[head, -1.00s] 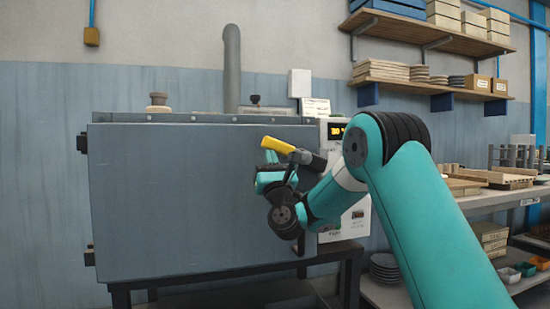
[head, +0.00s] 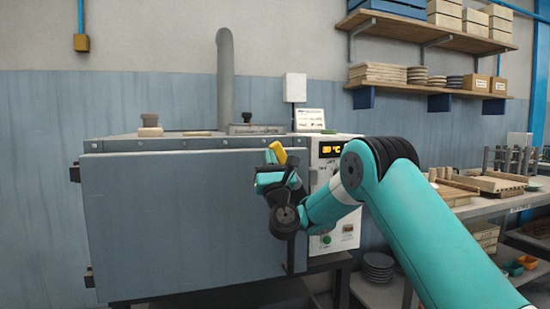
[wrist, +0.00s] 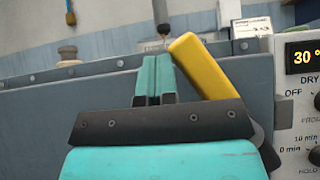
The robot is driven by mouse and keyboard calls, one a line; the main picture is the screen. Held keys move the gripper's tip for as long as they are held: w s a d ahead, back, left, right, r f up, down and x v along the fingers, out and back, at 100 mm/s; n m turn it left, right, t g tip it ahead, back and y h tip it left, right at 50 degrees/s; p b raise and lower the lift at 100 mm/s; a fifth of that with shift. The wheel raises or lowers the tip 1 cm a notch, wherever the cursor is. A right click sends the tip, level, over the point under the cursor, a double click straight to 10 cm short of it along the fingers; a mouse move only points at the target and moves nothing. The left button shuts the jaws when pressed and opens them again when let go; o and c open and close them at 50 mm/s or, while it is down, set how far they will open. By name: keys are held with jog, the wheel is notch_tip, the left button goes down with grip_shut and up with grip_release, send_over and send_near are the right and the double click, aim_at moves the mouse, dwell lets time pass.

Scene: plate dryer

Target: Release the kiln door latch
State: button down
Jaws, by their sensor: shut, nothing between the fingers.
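The kiln (head: 200,220) is a grey box on a dark stand, its front door (head: 170,215) facing me. The yellow latch handle (head: 278,152) is at the door's upper right edge, standing steeply and leaning left at its top. My gripper (head: 262,182) is shut and empty just below and left of the handle, in front of the door. In the wrist view the closed teal fingers (wrist: 155,72) are left of the yellow handle (wrist: 205,68); whether they touch is unclear. My wrist hides the latch's lower part. I cannot tell whether the door stands ajar.
The control panel (head: 333,185) with a lit display is right of the door, partly behind my arm. A vent pipe (head: 225,75) rises behind the kiln. Shelves (head: 430,90) and a side rack (head: 500,190) hold stacked wares at right. Left of the kiln is clear.

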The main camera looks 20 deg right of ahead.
jog(key=shift+r, duration=0.2)
jog(key=shift+f, duration=0.15)
dwell(0.3)
jog(key=s+a+f+b, duration=0.5)
jog(key=a+b, duration=0.3)
jog(key=a, duration=0.2)
jog(key=shift+s+a+f, duration=0.2)
jog(key=shift+s+a, duration=0.05)
jog(key=shift+s, duration=0.15)
